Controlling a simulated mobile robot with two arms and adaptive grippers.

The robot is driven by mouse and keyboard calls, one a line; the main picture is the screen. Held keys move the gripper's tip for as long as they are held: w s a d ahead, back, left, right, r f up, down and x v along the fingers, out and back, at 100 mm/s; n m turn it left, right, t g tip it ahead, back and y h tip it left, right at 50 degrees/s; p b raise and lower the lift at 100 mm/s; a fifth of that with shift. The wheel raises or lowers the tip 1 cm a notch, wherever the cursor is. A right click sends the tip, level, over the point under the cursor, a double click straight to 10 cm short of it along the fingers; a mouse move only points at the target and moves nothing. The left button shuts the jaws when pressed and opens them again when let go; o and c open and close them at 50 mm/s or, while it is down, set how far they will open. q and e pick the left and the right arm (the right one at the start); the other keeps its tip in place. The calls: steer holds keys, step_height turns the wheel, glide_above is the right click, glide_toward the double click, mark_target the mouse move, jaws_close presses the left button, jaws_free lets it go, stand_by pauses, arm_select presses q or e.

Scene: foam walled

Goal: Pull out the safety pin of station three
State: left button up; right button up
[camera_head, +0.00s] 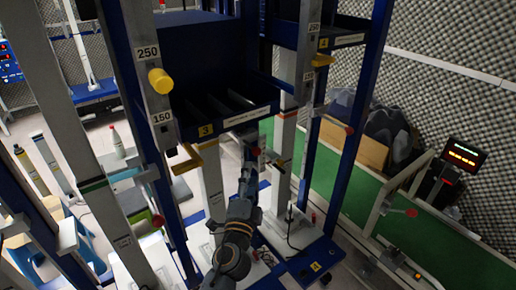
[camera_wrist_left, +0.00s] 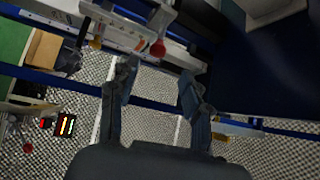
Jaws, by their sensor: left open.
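Station three carries a yellow "3" label (camera_head: 205,130) on the front edge of a blue shelf unit. A yellow handle (camera_head: 185,160) hangs on the post below that label. My left gripper (camera_head: 250,160) is raised under the shelf front, right of the label. A small red knob shows at its tip, but I cannot tell whether it is the safety pin. In the left wrist view my left gripper (camera_wrist_left: 155,80) is open, with nothing between its fingers. A red ball knob (camera_wrist_left: 158,48) lies just beyond the fingertips on a pale rail, apart from them.
A grey upright (camera_head: 155,95) with a yellow knob (camera_head: 160,81) stands left. A green belt (camera_head: 440,245) and a lit display (camera_head: 463,154) are farther right.

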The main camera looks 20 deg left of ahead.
mark_target(256, 156)
arm_select(q)
steer(key=x, duration=0.5)
steer(key=p+x, duration=0.1)
steer(key=x, duration=0.4)
steer(key=shift+w+d+f, duration=0.15)
steer(key=shift+f, duration=0.05)
steer(key=shift+c, duration=0.2)
jaws_close()
